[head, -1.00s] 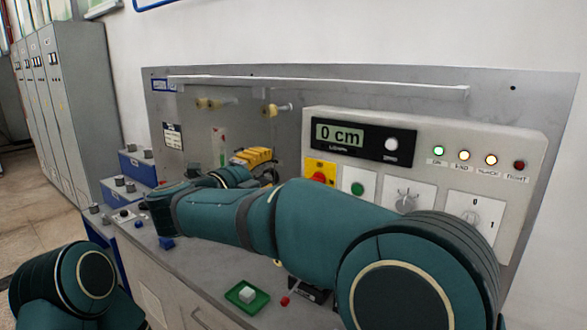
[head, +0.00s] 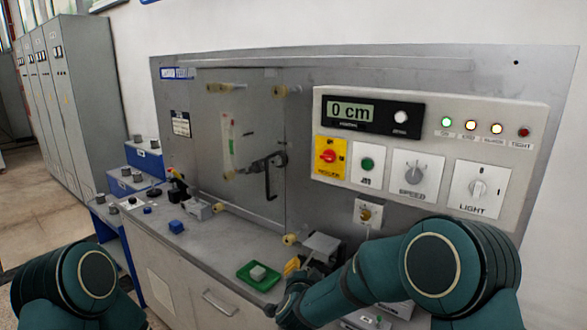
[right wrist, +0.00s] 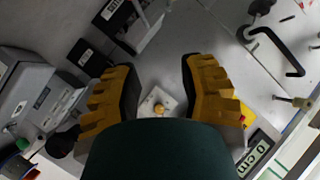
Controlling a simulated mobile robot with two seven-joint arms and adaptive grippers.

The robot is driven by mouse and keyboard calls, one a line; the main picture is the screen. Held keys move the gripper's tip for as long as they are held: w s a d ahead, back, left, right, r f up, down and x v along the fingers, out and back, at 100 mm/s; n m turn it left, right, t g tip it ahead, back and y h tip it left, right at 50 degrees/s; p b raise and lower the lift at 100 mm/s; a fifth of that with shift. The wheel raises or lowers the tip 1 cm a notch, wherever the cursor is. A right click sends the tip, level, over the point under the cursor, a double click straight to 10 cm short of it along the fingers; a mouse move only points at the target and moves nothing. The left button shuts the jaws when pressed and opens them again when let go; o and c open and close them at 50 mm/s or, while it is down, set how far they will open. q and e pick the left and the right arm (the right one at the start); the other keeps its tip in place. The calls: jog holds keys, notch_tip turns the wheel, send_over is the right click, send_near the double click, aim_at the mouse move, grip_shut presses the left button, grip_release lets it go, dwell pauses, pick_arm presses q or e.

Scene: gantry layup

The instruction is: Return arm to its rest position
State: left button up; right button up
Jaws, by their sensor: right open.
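My right arm reaches in from the lower right of the head view, bent low in front of the panel. My right gripper (head: 292,267) is partly hidden there behind my arm; one yellow finger shows near the green tray (head: 245,279). In the right wrist view its two ribbed yellow fingers (right wrist: 163,78) stand wide apart with nothing between their tips. A white plate with a brass knob (right wrist: 158,106) lies beyond them, apart from the fingers. Only links of my left arm show at the lower left of the head view; the left gripper is out of frame.
The panel carries a control box (head: 430,150) reading 0 cm and a black crank handle (head: 268,165). A pale block (head: 258,272) lies in the tray. A grey box (head: 322,247) stands close to my right gripper. Blue boxes (head: 145,158) stand at the left.

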jog(key=s+d+f+n+g+y+b, duration=0.1)
jog(key=s+d+f+g, duration=0.15)
jog(key=f, duration=0.35)
jog(key=s+d+f+n+g+y, duration=0.1)
jog(key=s+f+n, duration=0.15)
jog(key=f, duration=0.35)
jog(key=s+d+f+n+g+y+b, duration=0.1)
jog(key=s+f+g, duration=0.2)
jog(key=s+f, duration=0.3)
jog(key=s+d+f+n+g+y+b, duration=0.1)
jog(key=s+f, duration=0.4)
jog(key=s, duration=0.7)
jog(key=s+d+f+n+g+y+b, duration=0.1)
jog(key=s+d+f+n+g, duration=0.1)
jog(key=s+f+g, duration=0.3)
jog(key=s+f+n, duration=0.1)
jog(key=s, duration=0.3)
jog(key=shift+f+b, duration=0.3)
jog(key=shift+f, duration=0.05)
jog(key=shift+d, duration=0.1)
